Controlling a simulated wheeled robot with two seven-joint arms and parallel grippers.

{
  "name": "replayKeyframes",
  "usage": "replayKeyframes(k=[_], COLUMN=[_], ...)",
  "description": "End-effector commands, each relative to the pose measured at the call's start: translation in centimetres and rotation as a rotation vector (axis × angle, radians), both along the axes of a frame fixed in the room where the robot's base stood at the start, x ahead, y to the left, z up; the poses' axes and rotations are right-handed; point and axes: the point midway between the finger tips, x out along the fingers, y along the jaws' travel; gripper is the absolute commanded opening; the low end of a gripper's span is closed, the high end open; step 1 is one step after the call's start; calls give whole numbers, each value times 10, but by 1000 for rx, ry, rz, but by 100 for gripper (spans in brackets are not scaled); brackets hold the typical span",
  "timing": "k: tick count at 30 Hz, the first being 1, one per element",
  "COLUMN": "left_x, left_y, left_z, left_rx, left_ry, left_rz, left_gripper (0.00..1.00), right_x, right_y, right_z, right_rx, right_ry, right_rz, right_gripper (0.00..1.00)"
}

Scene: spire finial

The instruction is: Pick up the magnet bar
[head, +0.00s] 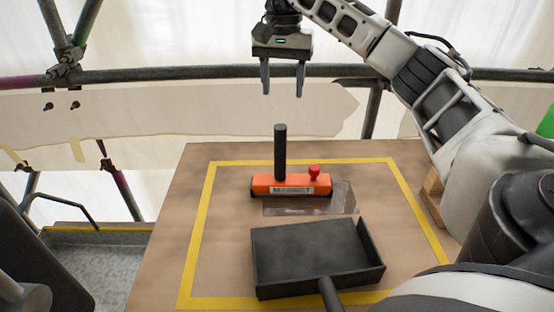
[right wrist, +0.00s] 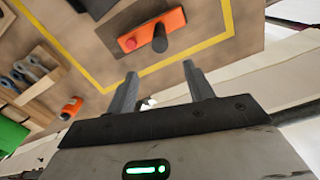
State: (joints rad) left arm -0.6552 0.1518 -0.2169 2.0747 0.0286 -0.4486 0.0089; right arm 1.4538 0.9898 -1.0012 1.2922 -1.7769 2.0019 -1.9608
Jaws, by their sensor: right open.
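The magnet bar (head: 291,190) is an orange block with a "MAGNET" label, an upright black handle (head: 280,152) and a small red knob (head: 314,172). It sits on the wooden board inside the yellow outline. It also shows in the right wrist view (right wrist: 151,30), near the top. My right gripper (head: 283,94) is open and empty, above and beyond the handle in the head view. Its two fingers (right wrist: 160,80) point toward the board and are apart from the bar. My left gripper is not in view.
A black dustpan-like tray (head: 312,257) lies in front of the bar, its handle toward me. A clear sheet (head: 345,197) lies beside the bar. Scaffold tubes (head: 180,77) run behind the board. The right wrist view shows wooden racks (right wrist: 35,70) and a small orange item (right wrist: 71,108).

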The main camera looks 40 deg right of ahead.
Motion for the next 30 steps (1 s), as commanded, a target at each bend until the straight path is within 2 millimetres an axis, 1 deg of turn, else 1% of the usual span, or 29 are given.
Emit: replayKeyframes(k=[1,4,9,12,17,22,24,27,30], left_x=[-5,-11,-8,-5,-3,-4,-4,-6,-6], left_y=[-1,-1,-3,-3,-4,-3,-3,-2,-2], left_z=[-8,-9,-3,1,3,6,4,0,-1], left_rx=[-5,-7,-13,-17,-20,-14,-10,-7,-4], left_ry=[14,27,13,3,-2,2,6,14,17], left_rz=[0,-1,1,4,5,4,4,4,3], left_gripper=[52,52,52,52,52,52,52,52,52], right_x=[-1,-1,-1,0,0,0,0,0,0], right_y=[0,-1,0,0,1,6,8,7,7], right_z=[-16,-37,-68,-80,-88,-111,-122,-133,-138], right_rx=[-1,-2,-1,-1,-1,-1,-1,0,-1], right_ry=[7,6,5,3,2,5,4,2,2], right_rz=[-1,-1,-1,-1,-1,2,1,0,0], right_gripper=[52,52,52,52,52,52,52,52,52])
